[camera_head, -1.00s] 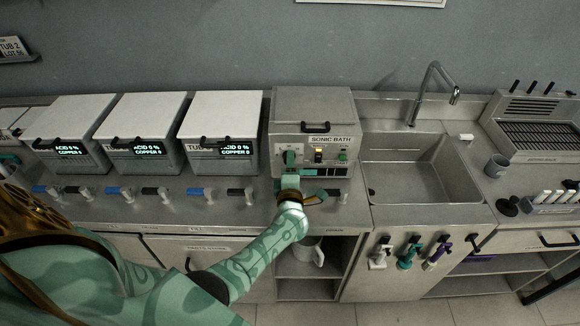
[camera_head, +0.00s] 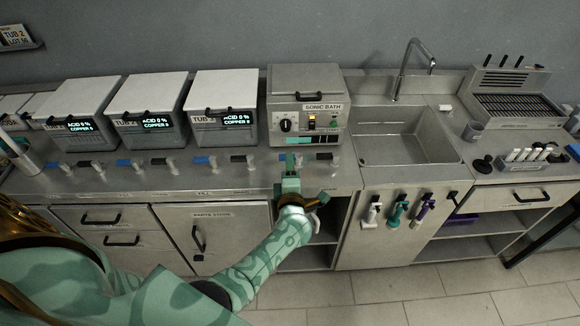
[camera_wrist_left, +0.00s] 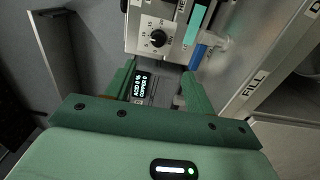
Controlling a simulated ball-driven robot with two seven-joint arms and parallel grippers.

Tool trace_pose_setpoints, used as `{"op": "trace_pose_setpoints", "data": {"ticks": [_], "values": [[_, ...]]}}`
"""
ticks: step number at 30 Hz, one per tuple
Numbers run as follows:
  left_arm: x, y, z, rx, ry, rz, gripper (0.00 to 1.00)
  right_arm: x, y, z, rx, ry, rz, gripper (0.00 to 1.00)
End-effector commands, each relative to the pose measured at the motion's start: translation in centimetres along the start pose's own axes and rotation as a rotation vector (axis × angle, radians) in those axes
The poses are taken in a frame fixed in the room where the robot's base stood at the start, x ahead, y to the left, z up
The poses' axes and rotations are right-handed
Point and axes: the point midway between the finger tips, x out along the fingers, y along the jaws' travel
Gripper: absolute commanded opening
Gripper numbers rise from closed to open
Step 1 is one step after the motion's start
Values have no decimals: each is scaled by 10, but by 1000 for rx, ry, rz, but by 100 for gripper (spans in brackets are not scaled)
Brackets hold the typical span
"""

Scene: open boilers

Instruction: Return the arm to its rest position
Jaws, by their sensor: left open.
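My left arm comes in from the lower left of the head view. Its green gripper (camera_head: 291,165) is at the counter's front edge, below the sonic bath (camera_head: 305,82), a grey box with a black dial, a lit switch and a green knob. In the left wrist view my left gripper (camera_wrist_left: 158,85) has its two fingers spread apart with nothing held between them. The dial (camera_wrist_left: 157,38) shows beyond the fingers, and a small display reading acid and copper (camera_wrist_left: 140,88) shows between them. My right gripper is in neither view.
Several lidded tubs (camera_head: 224,105) with displays stand left of the bath, with a row of valve handles (camera_head: 168,162) before them. A sink (camera_head: 405,135) with a tall tap (camera_head: 408,70) is to the right. Cupboard doors (camera_head: 215,240) and open shelves lie below the counter.

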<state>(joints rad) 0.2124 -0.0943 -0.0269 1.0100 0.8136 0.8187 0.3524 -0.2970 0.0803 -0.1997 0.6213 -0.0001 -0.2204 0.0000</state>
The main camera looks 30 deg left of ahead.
Motion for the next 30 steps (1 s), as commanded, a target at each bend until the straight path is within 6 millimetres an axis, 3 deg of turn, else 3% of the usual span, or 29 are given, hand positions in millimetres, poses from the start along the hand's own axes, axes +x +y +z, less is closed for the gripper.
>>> {"op": "trace_pose_setpoints", "data": {"ticks": [8, 11, 12, 14, 15, 20, 24, 30], "values": [[0, -1, 2, 25, -13, -4, 54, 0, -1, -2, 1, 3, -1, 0], [-3, -9, 24, 186, -129, -16, 54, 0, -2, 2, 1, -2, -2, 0], [-10, -20, 39, 319, -223, -25, 54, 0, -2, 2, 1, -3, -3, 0], [-29, -60, 55, 555, -383, -54, 54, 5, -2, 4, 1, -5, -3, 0], [-46, -92, 58, 696, -480, -77, 54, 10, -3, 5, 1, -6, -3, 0], [-128, -216, 36, 1149, -824, -184, 54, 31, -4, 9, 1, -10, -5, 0], [-207, -309, -15, 1447, -1098, -282, 54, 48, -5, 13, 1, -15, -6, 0], [-325, -406, -117, 1749, -1465, -423, 54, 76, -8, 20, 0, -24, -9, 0]]}}
